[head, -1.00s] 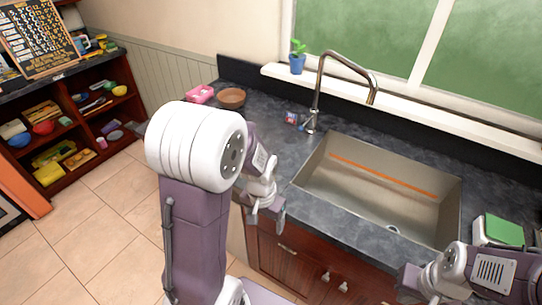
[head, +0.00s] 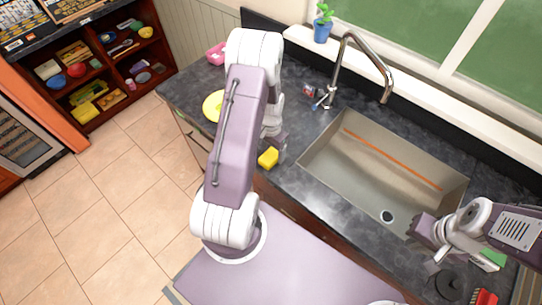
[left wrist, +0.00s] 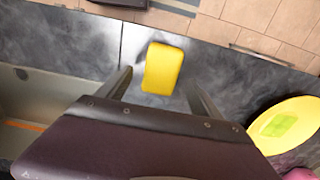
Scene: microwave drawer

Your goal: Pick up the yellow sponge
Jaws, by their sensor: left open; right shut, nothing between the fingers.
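The yellow sponge (head: 268,158) lies on the dark counter near its front edge, left of the sink. In the left wrist view the sponge (left wrist: 163,69) lies ahead of and between the two spread fingers of my left gripper (left wrist: 160,88). My left gripper (head: 272,143) is open and close to the sponge, with no grip on it. In the head view my left arm partly hides the counter beside it. My right gripper (head: 428,230) is shut and empty over the right front corner of the sink.
A yellow plate (head: 213,106) with a green patch (left wrist: 279,125) lies left of the sponge. A pink item (head: 216,53) is behind it. The sink (head: 385,165) with its tall faucet (head: 345,60) is to the right. A red brush (head: 484,297) lies at lower right.

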